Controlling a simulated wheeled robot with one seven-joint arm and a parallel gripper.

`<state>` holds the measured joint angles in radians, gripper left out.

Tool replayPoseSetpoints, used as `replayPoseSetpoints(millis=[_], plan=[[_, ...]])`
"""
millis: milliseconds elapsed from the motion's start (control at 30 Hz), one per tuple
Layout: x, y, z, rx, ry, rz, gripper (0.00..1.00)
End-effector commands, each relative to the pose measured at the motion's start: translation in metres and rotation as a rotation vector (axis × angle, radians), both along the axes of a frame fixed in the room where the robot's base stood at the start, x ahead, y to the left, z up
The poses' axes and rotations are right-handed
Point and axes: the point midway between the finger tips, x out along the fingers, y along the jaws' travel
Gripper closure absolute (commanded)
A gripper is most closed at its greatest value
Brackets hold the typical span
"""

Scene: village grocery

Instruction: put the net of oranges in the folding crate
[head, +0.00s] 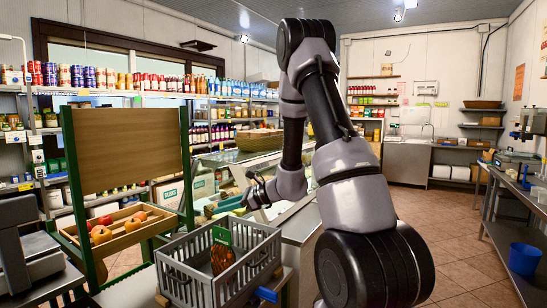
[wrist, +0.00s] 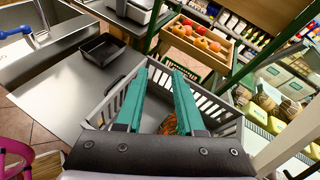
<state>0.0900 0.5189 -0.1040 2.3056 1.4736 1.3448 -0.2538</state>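The net of oranges (head: 222,261), with a green label on top, is inside the grey folding crate (head: 176,274) in the head view. Its label reaches up to about the rim. In the wrist view the orange net (wrist: 169,126) shows low between the fingers, mostly hidden by my gripper. The crate's slatted wall (wrist: 112,97) surrounds it there. My gripper (wrist: 159,73) has its two teal fingers apart with nothing between the tips. It is above the crate in the wrist view. In the head view my gripper (head: 254,190) is beyond the crate's far rim, with its fingers unclear.
A wooden tray of fruit (head: 120,232) stands beyond the crate on a green-framed stand. In the wrist view a black tray (wrist: 100,48) lies on the metal counter (wrist: 62,88) near a sink. A scale (head: 22,250) is at the far left. Open floor lies at right.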

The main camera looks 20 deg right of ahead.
Motion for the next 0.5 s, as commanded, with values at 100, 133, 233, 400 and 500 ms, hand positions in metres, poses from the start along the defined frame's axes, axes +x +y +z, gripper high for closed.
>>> replayPoseSetpoints(millis=[100,133,233,400,500], plan=[[-0.041,0.023,0.057,-0.117,-0.107,0.198,0.63],[-0.052,0.026,0.068,-0.152,-0.131,0.245,0.63],[-0.090,0.033,0.099,-0.280,-0.217,0.392,0.63],[-0.153,0.029,0.137,-0.544,-0.371,0.605,0.63],[-0.185,0.017,0.153,-0.720,-0.462,0.704,0.63]])
